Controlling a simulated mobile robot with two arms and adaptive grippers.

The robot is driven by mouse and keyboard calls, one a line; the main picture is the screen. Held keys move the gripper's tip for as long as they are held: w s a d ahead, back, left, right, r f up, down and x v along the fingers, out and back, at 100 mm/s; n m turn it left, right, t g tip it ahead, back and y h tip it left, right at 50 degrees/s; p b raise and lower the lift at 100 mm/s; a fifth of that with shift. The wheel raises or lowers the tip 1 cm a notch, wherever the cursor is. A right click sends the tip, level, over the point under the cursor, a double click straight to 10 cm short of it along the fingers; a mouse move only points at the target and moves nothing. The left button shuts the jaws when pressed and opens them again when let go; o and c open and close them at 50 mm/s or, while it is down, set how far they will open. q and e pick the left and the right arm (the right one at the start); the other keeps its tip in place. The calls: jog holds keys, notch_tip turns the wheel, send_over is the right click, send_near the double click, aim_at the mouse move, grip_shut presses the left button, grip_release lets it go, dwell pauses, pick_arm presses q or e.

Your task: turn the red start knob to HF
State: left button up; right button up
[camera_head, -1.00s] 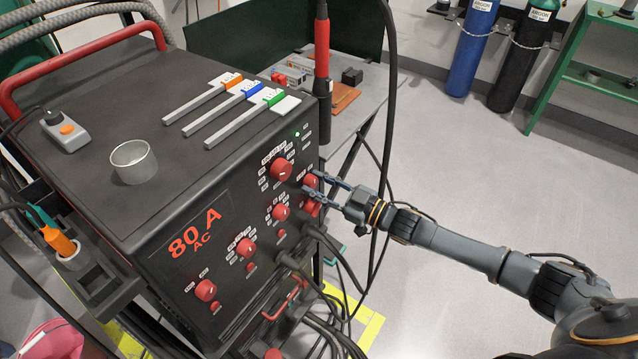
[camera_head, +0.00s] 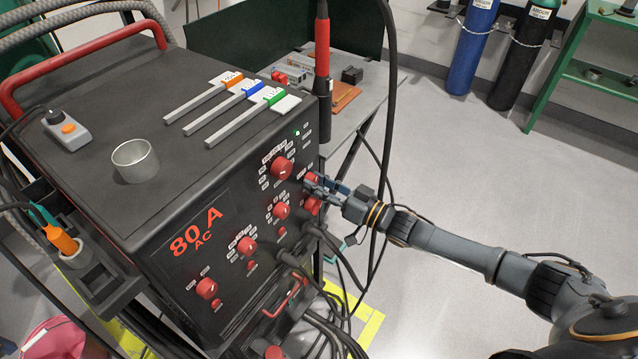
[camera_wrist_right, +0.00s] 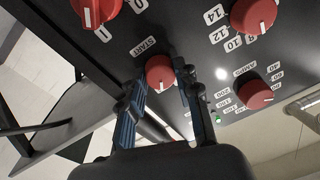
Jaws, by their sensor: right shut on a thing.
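The red start knob (camera_wrist_right: 160,72) is a small round knob on the black front panel, with the word START printed beside it in the right wrist view. My right gripper (camera_wrist_right: 160,88) has its two blue-grey fingers on either side of this knob and is shut on it. In the head view my right gripper (camera_head: 312,184) is at the right edge of the panel, with the knob mostly hidden by the fingers. I cannot read an HF label, and the position the knob points to is not clear. My left gripper is not in view.
Other red knobs are close by: the AMPS knob (camera_wrist_right: 257,94), a numbered knob (camera_wrist_right: 254,14) and a larger knob (camera_wrist_right: 97,10). Cables hang below the panel. A black torch cable (camera_head: 391,120) hangs behind my right gripper. A metal cup (camera_head: 135,160) stands on the machine's top.

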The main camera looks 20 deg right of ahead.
dwell(0.3)
jog(key=o, duration=1.1)
jog(key=shift+o, duration=0.2)
jog(key=shift+s+d, duration=0.1)
jog(key=v, duration=1.1)
jog(key=shift+s+d, duration=0.3)
jog(key=shift+s, duration=0.05)
jog(key=shift+f, duration=0.15)
